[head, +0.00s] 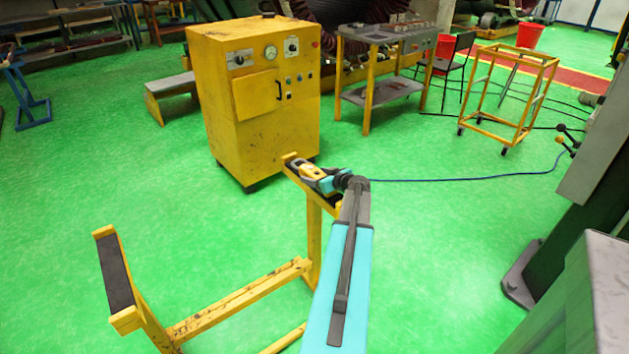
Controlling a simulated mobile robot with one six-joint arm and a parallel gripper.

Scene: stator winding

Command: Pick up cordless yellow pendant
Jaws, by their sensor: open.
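A small yellow pendant (313,172) lies at the top of the right-hand upright of a yellow stand (237,297), over its dark pad. My gripper (306,169) is open at the pendant, reaching in from the right. Grey and turquoise gripper parts hide some of the pendant. The view is too small to tell whether the fingers touch it.
A yellow control cabinet (222,105) stands close behind the stand. A yellow tool bench (372,70) and an open yellow cart frame (507,90) are farther back. A blue cable (460,179) crosses the green floor. Grey machinery (608,150) stands at the right.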

